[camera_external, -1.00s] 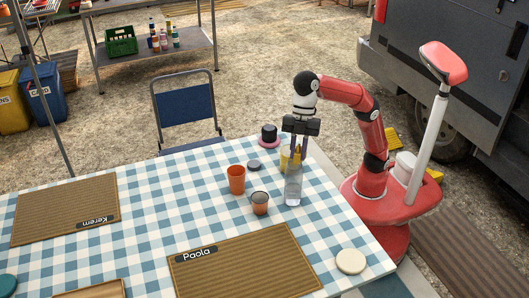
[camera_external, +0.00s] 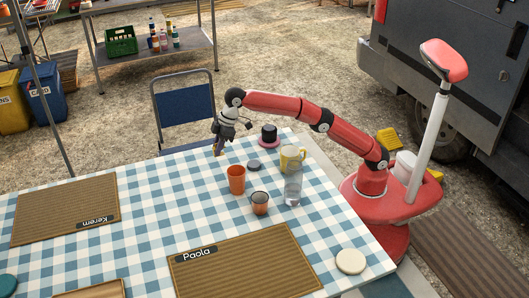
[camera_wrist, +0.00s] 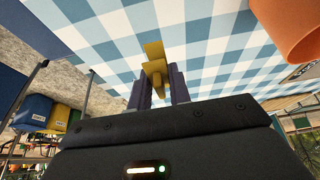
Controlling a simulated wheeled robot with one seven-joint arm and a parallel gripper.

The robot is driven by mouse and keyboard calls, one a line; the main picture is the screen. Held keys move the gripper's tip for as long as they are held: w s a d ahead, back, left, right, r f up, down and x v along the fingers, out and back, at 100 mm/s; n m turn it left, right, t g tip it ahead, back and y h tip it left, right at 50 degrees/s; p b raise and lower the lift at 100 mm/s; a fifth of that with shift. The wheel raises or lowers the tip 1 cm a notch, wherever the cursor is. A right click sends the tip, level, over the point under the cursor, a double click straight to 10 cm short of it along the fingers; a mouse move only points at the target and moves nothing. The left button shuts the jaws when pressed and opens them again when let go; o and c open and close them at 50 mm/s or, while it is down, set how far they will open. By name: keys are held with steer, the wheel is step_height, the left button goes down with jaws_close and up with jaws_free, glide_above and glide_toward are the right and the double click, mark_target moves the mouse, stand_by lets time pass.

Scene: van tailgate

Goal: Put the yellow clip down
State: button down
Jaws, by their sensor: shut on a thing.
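My gripper (camera_external: 219,147) is at the far edge of the checked table (camera_external: 160,215), beside the blue chair. In the wrist view my gripper (camera_wrist: 160,85) is shut on the yellow clip (camera_wrist: 154,52), which sticks out between the two dark fingers. The tablecloth shows beyond the clip in the wrist view. In the external view the clip is mostly hidden by my gripper, and I cannot tell whether it touches the table.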

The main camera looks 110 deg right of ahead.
steer(key=shift+w+d+f, duration=0.1)
steer(key=shift+d+f, duration=0.2)
steer(key=shift+f, duration=2.35)
steer(key=c, duration=1.3)
jaws_free()
steer(key=shift+f, duration=0.15)
